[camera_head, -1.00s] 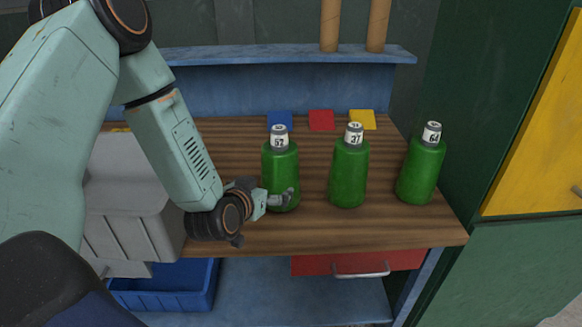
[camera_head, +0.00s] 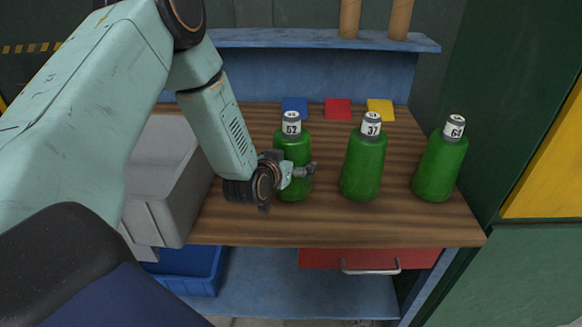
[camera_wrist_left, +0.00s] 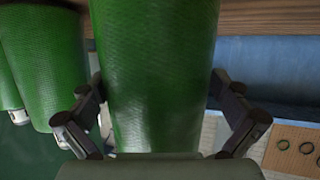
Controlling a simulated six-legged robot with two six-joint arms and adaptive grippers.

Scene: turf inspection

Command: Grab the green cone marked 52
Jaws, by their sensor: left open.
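The green cone marked 52 (camera_head: 292,145) looks like a green bottle with a white label on its neck. It stands upright on the wooden bench top, leftmost of three alike. My left gripper (camera_head: 303,171) is at its lower body and hides part of it. In the left wrist view the green body (camera_wrist_left: 155,70) lies between the two fingers of my open left gripper (camera_wrist_left: 160,115), with one finger on each side. I cannot tell whether the fingers touch it. My right gripper is not in view.
Green cones marked 37 (camera_head: 363,165) and 64 (camera_head: 440,165) stand to the right on the bench (camera_head: 350,225). A grey bin (camera_head: 165,195) is at the left. Blue, red (camera_head: 338,109) and yellow squares lie behind. A blue shelf (camera_head: 320,41) spans the back.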

